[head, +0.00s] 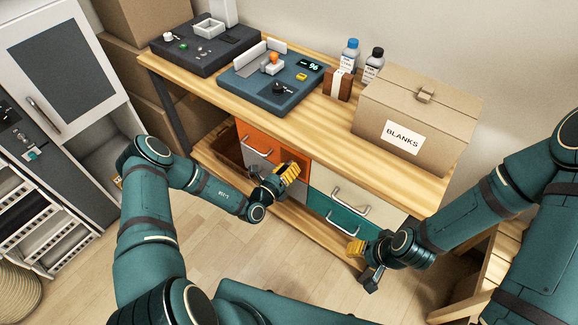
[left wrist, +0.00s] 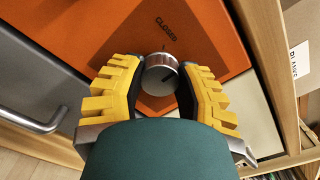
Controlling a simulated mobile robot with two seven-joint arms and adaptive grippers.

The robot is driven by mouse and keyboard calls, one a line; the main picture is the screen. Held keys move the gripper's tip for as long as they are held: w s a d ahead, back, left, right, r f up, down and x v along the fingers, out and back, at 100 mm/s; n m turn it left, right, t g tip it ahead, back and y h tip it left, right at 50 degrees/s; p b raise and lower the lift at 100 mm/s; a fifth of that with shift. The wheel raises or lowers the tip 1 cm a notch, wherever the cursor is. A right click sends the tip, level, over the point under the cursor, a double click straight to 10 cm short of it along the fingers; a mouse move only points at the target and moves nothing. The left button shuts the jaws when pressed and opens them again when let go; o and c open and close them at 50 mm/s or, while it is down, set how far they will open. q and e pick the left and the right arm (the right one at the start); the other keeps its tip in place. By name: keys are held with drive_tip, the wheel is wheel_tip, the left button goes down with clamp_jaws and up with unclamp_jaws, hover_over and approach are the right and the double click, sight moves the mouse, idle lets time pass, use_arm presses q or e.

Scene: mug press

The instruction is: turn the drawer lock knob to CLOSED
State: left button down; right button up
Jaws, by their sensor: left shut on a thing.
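The lock knob (left wrist: 160,76) is a round silver knob with a dark pointer line, on an orange drawer front (left wrist: 120,30). The word CLOSED is printed on the orange panel above it in the left wrist view. The yellow-padded fingers of my left gripper (left wrist: 160,88) are on both sides of the knob and shut on it. In the head view my left gripper (head: 287,178) is at the orange drawer (head: 258,140) and hides the knob. My right gripper (head: 362,262) is in front of the teal drawer; its finger gap is hard to make out.
A grey drawer with a bar handle (left wrist: 40,122) lies beside the orange front. White and teal drawers (head: 338,212) are to the right. On the wooden bench top (head: 310,125) stand a blue press (head: 262,90), bottles, and a BLANKS box (head: 415,112). Floor in front is clear.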

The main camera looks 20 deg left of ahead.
use_arm(q)
drive_tip(key=shift+n+p, duration=0.75)
drive_tip(key=shift+n, duration=3.05)
drive_tip(key=c, duration=0.6)
unclamp_jaws()
drive_tip(key=shift+o, duration=0.2)
drive_tip(key=v, duration=1.2)
